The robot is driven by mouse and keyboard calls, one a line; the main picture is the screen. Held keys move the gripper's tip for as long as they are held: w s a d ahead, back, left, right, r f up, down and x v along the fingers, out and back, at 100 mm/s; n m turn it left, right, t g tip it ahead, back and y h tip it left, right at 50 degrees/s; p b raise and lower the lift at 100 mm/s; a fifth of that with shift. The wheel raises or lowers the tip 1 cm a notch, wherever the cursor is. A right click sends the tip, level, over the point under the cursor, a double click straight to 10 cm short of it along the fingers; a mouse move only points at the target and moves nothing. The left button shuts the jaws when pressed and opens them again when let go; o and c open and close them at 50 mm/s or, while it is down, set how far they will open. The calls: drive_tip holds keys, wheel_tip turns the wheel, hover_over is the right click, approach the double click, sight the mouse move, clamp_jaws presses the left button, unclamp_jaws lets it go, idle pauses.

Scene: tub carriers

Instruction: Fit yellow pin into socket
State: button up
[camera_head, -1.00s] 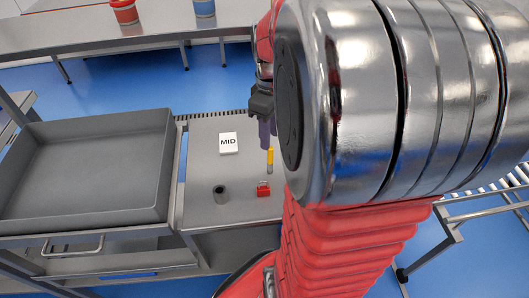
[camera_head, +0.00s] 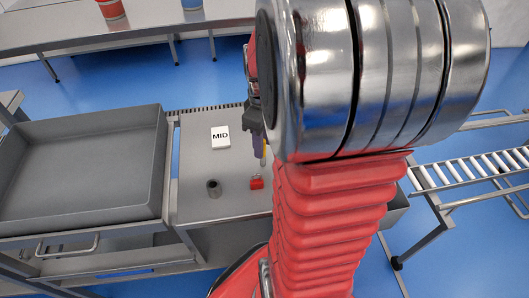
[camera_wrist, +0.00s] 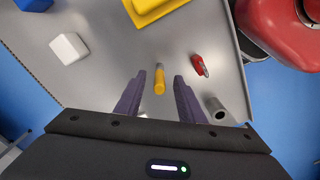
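The yellow pin (camera_wrist: 159,80) lies between the fingertips of my gripper (camera_wrist: 160,77) in the wrist view. Gaps show on both sides, and I cannot tell how deep the pin sits between the fingers. My gripper is open. In the head view, the pin (camera_head: 263,156) is partly hidden by my gripper and arm. A grey hollow cylinder (camera_head: 213,188), which looks like the socket, stands on the grey tabletop to the left of the pin. It also shows in the wrist view (camera_wrist: 217,112), to the right of the right finger.
A white block marked MID (camera_head: 220,137) stands behind. An empty grey tray (camera_head: 90,160) is at left. In the wrist view, a yellow object (camera_wrist: 152,10) and a blue one (camera_wrist: 34,4) lie farther off.

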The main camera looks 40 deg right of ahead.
drive_tip(key=shift+c, duration=0.3)
clamp_jaws()
idle(0.4)
